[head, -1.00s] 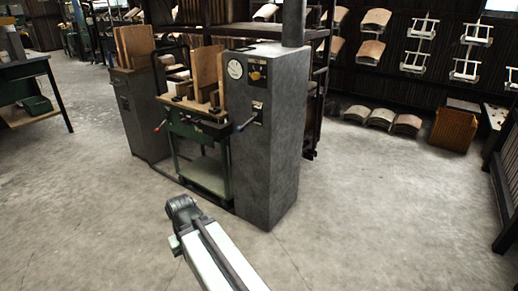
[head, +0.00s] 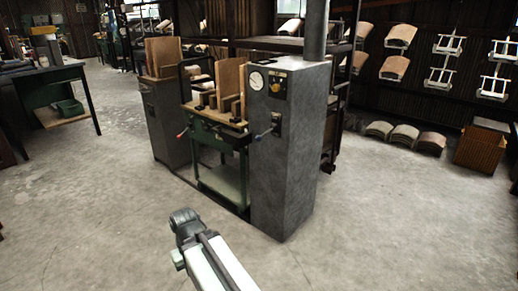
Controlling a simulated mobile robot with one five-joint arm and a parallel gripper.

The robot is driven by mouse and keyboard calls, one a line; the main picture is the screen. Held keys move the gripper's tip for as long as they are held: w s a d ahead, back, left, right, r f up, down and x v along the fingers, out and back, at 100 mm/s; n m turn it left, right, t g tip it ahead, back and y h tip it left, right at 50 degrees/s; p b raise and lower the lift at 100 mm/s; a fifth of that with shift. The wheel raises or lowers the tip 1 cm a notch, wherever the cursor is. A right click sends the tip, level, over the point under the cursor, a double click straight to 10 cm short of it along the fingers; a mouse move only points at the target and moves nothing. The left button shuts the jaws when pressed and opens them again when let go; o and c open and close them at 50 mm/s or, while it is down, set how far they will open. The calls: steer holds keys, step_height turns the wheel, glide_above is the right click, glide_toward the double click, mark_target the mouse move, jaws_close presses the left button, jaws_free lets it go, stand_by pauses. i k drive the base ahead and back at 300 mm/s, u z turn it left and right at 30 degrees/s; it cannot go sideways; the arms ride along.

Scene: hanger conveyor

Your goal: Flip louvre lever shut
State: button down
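A tall grey metal cabinet (head: 288,150) stands in the middle of the head view, with a round white gauge and a dark control panel with a yellow knob. A small lever with a bluish tip (head: 264,135) sticks out from a dark plate on its front. Another lever with a red tip (head: 182,134) shows on the green bench frame to the left. I cannot tell for sure which is the louvre lever, or its exact setting. My arm reaches up from the bottom edge, well short of the cabinet. My gripper's fingers do not show.
A green bench (head: 222,180) with wooden boards joins the cabinet to a lower grey cabinet (head: 165,115). A dark table (head: 45,78) stands at the far left. A brown crate (head: 480,148) and curved wooden seats lie at the right. The concrete floor in front is clear.

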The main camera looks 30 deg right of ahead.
mark_target(258, 138)
steer(key=u, duration=0.1)
steer(key=i, duration=1)
steer(key=z, duration=0.05)
